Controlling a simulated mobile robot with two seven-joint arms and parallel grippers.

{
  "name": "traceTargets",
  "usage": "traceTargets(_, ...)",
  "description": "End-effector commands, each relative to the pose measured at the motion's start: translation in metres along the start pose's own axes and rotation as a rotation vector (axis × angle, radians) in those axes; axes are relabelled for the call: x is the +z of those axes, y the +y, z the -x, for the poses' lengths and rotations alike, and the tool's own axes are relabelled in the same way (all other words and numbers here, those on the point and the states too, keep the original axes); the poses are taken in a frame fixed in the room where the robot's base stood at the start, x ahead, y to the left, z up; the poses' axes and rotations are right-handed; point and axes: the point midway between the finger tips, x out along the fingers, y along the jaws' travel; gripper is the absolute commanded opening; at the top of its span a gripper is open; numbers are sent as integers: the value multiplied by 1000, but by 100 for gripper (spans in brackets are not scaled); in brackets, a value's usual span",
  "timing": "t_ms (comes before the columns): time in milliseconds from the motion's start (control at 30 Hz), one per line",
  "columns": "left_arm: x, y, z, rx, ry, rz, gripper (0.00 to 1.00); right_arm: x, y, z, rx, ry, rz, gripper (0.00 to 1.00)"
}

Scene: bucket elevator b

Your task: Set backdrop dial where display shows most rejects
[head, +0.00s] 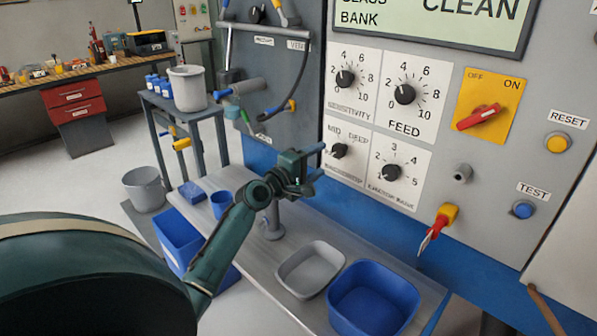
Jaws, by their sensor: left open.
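The dial marked MID and DEEP (339,150), likely the backdrop dial, is a small black knob on a white plate at the panel's lower left. Its name label is too blurred to read, and its left side is close to my gripper; its pointer direction is unclear. The display (430,22) at the top reads CLEAN, with BANK at its left; its upper part is cut off, and no reject count shows. My left gripper (317,163) is open and empty, its fingers pointing at the panel just left of this dial. My right gripper is out of view.
Nearby are the sensitivity dial (345,78), feed dial (405,94), a 1-to-5 dial (392,172), a red switch (479,117), a yellow reset button (557,144) and blue test button (523,210). Below lie a grey tray (283,277) and blue bin (340,316).

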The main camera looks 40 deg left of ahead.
Motion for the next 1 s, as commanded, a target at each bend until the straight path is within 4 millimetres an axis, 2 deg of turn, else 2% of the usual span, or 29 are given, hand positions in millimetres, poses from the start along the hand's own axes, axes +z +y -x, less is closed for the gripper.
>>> traceTargets(33, 0, -3, 13, -2, 0, -3, 58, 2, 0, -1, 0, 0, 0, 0)
traceTargets(200, 0, -2, 47, -2, 1, -2, 58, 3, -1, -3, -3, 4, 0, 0)
traceTargets(400, 0, -1, 68, -1, 1, -2, 58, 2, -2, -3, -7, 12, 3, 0)
traceTargets(1000, 0, 0, 72, 1, 1, -1, 58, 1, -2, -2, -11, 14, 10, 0)
